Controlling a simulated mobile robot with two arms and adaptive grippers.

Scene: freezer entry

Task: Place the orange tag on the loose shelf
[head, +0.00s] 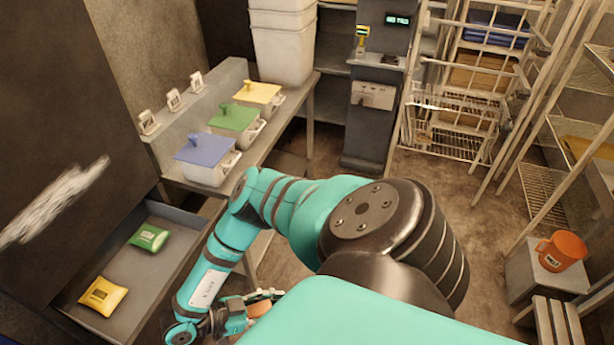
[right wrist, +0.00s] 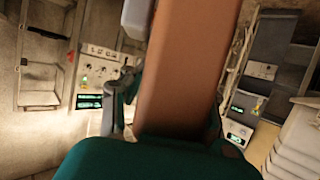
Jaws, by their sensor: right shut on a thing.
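My right gripper (head: 254,301) is low in the lower middle of the head view, partly hidden by my own arm. It is shut on an orange-brown piece (head: 259,308), which appears to be the orange tag. In the right wrist view the orange piece (right wrist: 183,65) is large and flat-sided and runs up from the gripper (right wrist: 168,112). Its writing, if any, does not show. Wire shelves (head: 450,130) stand in the rack at the back right, and more (head: 545,190) at the right. I cannot tell which shelf is loose. My left gripper is not in view.
A bench carries blue (head: 205,150), green (head: 233,117) and yellow (head: 257,93) lidded tubs. An open drawer (head: 130,270) holds a green packet (head: 149,238) and a yellow packet (head: 103,296). An orange mug (head: 562,251) sits at right. Floor between is clear.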

